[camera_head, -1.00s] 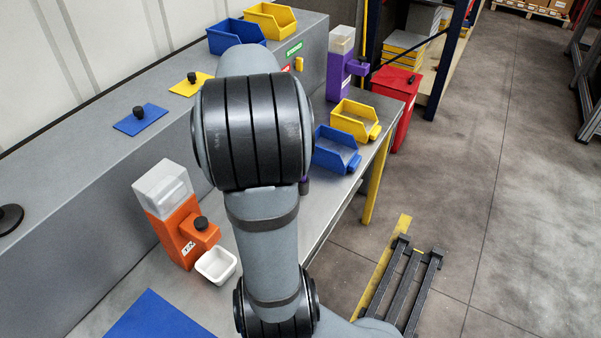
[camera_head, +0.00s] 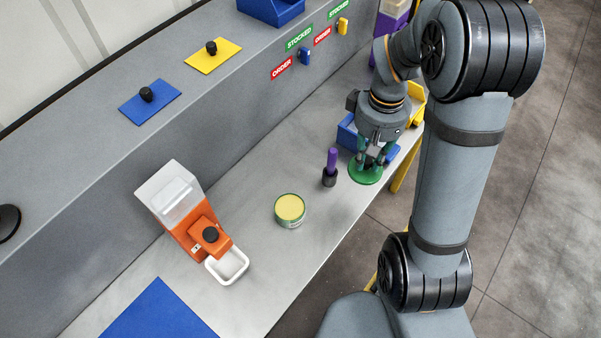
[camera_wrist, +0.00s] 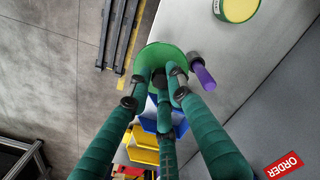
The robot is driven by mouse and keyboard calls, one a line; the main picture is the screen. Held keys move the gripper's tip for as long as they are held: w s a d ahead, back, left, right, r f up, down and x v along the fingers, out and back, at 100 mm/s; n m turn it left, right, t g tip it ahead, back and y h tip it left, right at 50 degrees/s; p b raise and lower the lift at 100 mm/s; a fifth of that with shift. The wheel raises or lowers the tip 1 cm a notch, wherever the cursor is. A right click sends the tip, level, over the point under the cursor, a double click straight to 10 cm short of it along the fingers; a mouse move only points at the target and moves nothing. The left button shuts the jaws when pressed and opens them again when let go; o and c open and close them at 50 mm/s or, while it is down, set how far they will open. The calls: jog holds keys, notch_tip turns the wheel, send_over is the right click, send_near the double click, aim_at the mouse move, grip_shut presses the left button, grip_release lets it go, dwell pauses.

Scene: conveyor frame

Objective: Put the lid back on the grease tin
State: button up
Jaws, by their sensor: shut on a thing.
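The grease tin (camera_head: 290,211) stands open and upright on the grey bench, with yellow grease showing inside its green rim. In the wrist view the tin (camera_wrist: 238,8) is cut off by the top edge. My gripper (camera_head: 371,158) is shut on the green lid (camera_head: 366,173), a round disc with a dark knob. The lid is right of the tin and well apart from it, near the bench's front edge. In the wrist view the fingers (camera_wrist: 156,83) close around the knob, with the lid (camera_wrist: 160,53) spread beyond them.
An orange dispenser (camera_head: 203,237) with a white tray (camera_head: 228,266) stands left of the tin. Blue and yellow bins sit behind my gripper. The bench around the tin is clear.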

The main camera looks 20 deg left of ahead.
jog(key=s+a+f+n+p, duration=0.1)
jog(key=s+a+f+n, duration=0.15)
jog(key=s+a, duration=0.4)
jog(key=s+a+f+n+p, duration=0.1)
jog(key=s+a+f+n, duration=0.1)
jog(key=s+a+n, duration=0.35)
jog(key=shift+m, duration=0.8)
jog(key=a+f+b, duration=0.1)
jog(key=f, duration=0.1)
jog(key=f+b, duration=0.2)
jog(key=a+f+b, duration=0.1)
jog(key=f+b, duration=0.1)
jog(key=shift+w+a+f, duration=0.1)
jog(key=shift+a, duration=0.2)
jog(key=shift+f+b, duration=0.15)
jog(key=shift+b, duration=0.45)
jog(key=shift+c, duration=0.2)
dwell(0.6)
dwell(0.4)
jog(key=o, duration=1)
jog(key=shift+o, duration=1.3)
jog(key=shift+o, duration=1.3)
